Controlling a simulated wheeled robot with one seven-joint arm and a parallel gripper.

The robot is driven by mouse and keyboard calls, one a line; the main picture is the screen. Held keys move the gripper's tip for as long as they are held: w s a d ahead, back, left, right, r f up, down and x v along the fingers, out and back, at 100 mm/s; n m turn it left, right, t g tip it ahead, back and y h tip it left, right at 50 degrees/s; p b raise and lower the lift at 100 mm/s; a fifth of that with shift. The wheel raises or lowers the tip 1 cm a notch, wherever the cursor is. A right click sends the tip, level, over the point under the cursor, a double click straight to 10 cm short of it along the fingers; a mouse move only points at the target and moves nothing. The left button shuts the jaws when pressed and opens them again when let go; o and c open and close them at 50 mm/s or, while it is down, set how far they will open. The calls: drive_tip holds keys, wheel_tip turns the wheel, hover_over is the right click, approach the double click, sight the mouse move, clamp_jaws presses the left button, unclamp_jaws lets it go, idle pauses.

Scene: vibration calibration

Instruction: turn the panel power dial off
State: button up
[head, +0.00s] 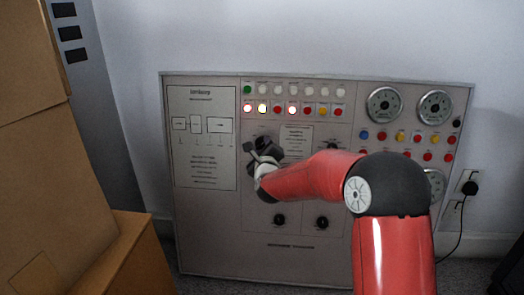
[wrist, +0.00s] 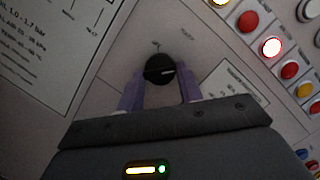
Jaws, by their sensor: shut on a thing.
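The control panel (head: 210,225) is a grey upright board against the wall, with dials, lamps and gauges. My gripper (head: 258,145) is at the upper middle of the panel, and my red arm reaches to it from the right. In the wrist view, my gripper (wrist: 160,83) has its two purple fingers shut on a round black dial (wrist: 157,66) with a light pointer line. The pointer lies roughly level, toward the right of the wrist picture. In the head view the gripper hides this dial.
Round gauges (head: 384,105) are at the upper right. Cardboard boxes (head: 120,260) stand at the left. A plug with a cord (head: 470,187) is at the right.

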drive_tip(key=n+b, duration=0.1)
drive_tip(key=n, duration=0.1)
drive_tip(key=shift+n+g+y, duration=0.3)
drive_tip(key=shift+g, duration=0.1)
drive_tip(key=n+b, duration=0.1)
drive_tip(key=n, duration=0.2)
drive_tip(key=shift+r+g, duration=0.15)
drive_tip(key=shift+g, duration=0.15)
drive_tip(key=n+g, duration=0.1)
drive_tip(key=n, duration=0.1)
drive_tip(key=shift+r+n+p, duration=0.2)
drive_tip(key=shift+n+p, duration=0.15)
drive_tip(key=shift+n, duration=0.05)
drive_tip(key=n+p, duration=0.2)
drive_tip(key=shift+r+n+g, duration=0.2)
drive_tip(key=shift+n+g, duration=0.1)
drive_tip(key=n+p, duration=0.3)
drive_tip(key=p, duration=0.1)
drive_tip(key=shift+a+r+g, duration=0.1)
drive_tip(key=shift+r+g, duration=0.05)
drive_tip(key=shift+g, duration=0.25)
drive_tip(key=n+h+p, duration=0.1)
drive_tip(key=n+p, duration=0.1)
drive_tip(key=p, duration=0.1)
drive_tip(key=shift+g+p, duration=0.3)
drive_tip(key=shift+f+n, duration=0.25)
drive_tip(key=shift+n, duration=0.15)
